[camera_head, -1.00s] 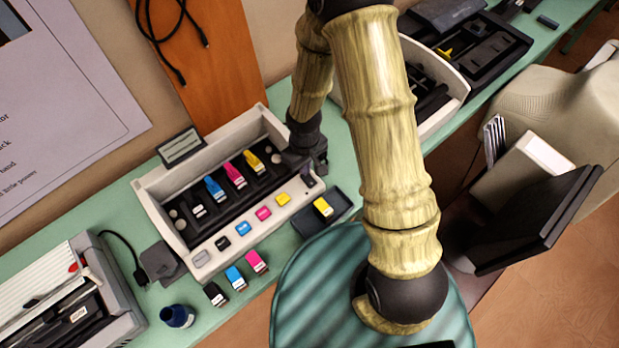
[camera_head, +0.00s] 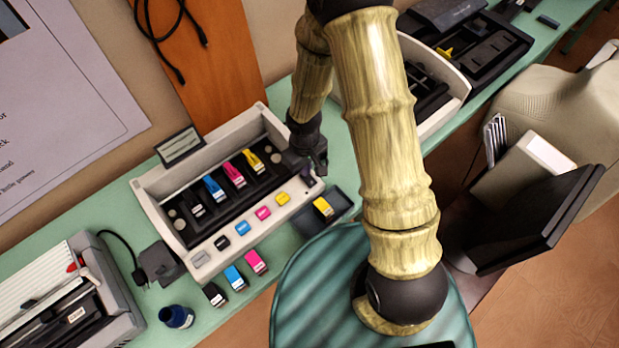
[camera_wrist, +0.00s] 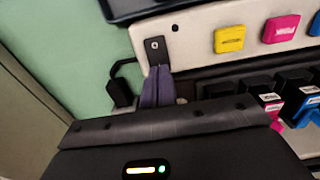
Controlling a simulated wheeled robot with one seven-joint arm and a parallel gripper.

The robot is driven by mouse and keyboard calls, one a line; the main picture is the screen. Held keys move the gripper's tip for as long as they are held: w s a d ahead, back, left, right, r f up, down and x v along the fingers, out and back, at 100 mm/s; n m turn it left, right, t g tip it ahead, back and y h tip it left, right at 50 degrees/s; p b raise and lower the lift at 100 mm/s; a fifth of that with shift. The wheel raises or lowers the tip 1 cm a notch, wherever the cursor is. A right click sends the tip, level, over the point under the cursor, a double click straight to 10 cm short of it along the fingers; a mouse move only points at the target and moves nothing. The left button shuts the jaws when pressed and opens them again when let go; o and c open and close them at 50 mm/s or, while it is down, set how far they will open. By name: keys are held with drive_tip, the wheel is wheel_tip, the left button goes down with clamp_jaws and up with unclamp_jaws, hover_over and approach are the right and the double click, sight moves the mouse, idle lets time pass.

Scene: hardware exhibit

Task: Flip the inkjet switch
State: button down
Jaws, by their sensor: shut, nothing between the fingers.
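The inkjet (camera_head: 157,188) is an open beige printer case with a row of coloured cartridges and coloured buttons on its front panel. Its switch (camera_wrist: 156,49) is a small dark plate with a pale round mark, near the end of the panel in the wrist view. My gripper (camera_wrist: 158,84) is shut and empty, its purple-grey fingertips right at the lower edge of the switch plate. I cannot tell whether they touch it. In the head view my gripper (camera_head: 316,168) is over the right end of the inkjet and largely hides the switch.
Yellow (camera_wrist: 229,39) and pink (camera_wrist: 282,28) buttons sit beside the switch. A dark tray (camera_head: 342,205) with a yellow cartridge lies in front of the inkjet. Loose cartridges (camera_head: 236,278) and a blue bottle (camera_head: 176,317) stand on the green table. Another printer (camera_head: 448,95) is to the right.

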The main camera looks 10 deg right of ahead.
drive_tip(key=shift+f+b, duration=0.45)
drive_tip(key=shift+f, duration=0.15)
idle(0.3)
drive_tip(key=shift+r, duration=0.1)
drive_tip(key=shift+r+p, duration=3.05)
drive_tip(key=shift+r, duration=0.45)
drive_tip(key=s+d+r+m+t, duration=0.1)
drive_tip(key=s+d+r+m, duration=0.2)
drive_tip(key=d+r, duration=0.3)
drive_tip(key=s+d+r+m+t, duration=0.1)
drive_tip(key=s+d+r+m, duration=0.2)
drive_tip(key=r, duration=0.9)
drive_tip(key=d, duration=0.2)
drive_tip(key=shift+d+r+m+t, duration=0.25)
drive_tip(key=shift+d+m+t, duration=0.05)
drive_tip(key=shift+d+m, duration=0.1)
drive_tip(key=shift+s, duration=0.1)
